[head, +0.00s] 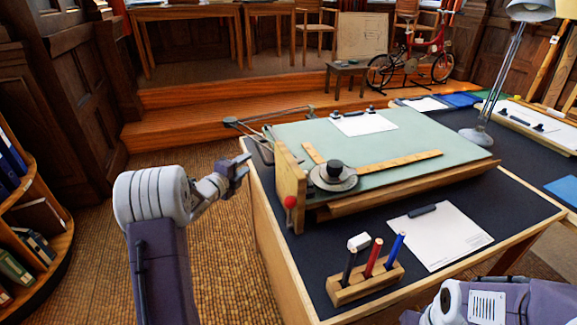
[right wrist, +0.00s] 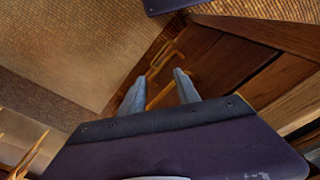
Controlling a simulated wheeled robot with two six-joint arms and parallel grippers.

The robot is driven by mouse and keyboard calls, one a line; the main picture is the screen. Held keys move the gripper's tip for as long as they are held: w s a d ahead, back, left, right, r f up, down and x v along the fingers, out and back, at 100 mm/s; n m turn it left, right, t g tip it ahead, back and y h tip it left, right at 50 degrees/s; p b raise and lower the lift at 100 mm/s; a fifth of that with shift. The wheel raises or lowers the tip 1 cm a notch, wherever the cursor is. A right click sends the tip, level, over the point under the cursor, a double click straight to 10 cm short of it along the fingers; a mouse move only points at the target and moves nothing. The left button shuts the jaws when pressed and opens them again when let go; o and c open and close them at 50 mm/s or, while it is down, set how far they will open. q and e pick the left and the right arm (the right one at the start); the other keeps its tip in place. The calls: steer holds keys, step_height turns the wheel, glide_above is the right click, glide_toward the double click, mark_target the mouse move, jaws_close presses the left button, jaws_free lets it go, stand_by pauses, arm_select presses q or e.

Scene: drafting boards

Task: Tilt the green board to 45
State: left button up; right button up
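The green board (head: 400,135) lies on the dark desk at a low slope in the head view. A wooden side piece (head: 290,178) stands at its left end, with a red knob (head: 291,202) near the front. A wooden straightedge arm with a round grey head (head: 333,176) lies on the board. My left gripper (head: 238,168) is in the air left of the board and touches nothing that I can see; its finger gap is too small to judge. My right gripper (right wrist: 160,88) is open and empty in the right wrist view, away from the board.
A wooden pen block (head: 365,284) and a white paper sheet (head: 440,236) lie on the desk in front of the board. A lamp (head: 478,136) stands at the right. A bookshelf (head: 35,225) is at the far left. The floor between shelf and desk is clear.

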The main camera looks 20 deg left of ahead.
mark_target(261, 150)
arm_select(q)
steer(key=shift+m+h, duration=0.3)
steer(key=shift+m, duration=0.3)
steer(key=x, duration=0.6)
steer(key=d+x, duration=0.1)
steer(key=x, duration=0.2)
steer(key=shift+w+r+b, duration=0.3)
steer(key=shift+r+b, duration=0.05)
steer(key=shift+b, duration=0.05)
jaws_close()
stand_by(0.4)
